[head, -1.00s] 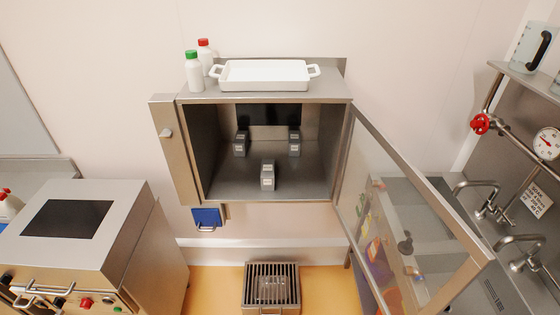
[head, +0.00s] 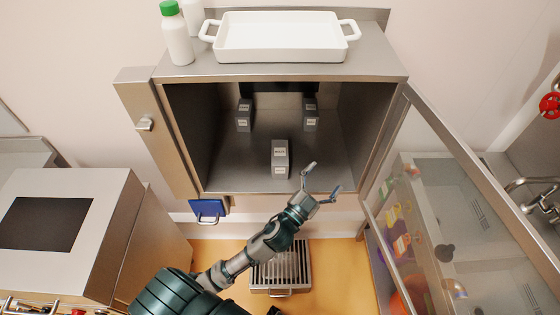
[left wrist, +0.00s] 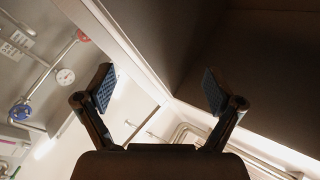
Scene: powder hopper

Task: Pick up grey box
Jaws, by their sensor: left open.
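Three small grey boxes with white labels stand on the floor of the open steel cabinet in the head view. The nearest grey box (head: 280,158) is front and centre; another grey box (head: 244,116) is at back left and a third grey box (head: 310,116) at back right. My left gripper (head: 324,180) is open and empty at the cabinet's front edge, right of the nearest box and apart from it. In the left wrist view the open gripper (left wrist: 157,90) has nothing between its fingers, and no box shows. My right gripper is not in view.
The cabinet (head: 280,76) has its glass door (head: 440,210) swung open to the right. A white tray (head: 280,38) and a green-capped bottle (head: 177,36) stand on top. A blue holder (head: 208,208) hangs below. A floor grate (head: 281,268) lies beneath.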

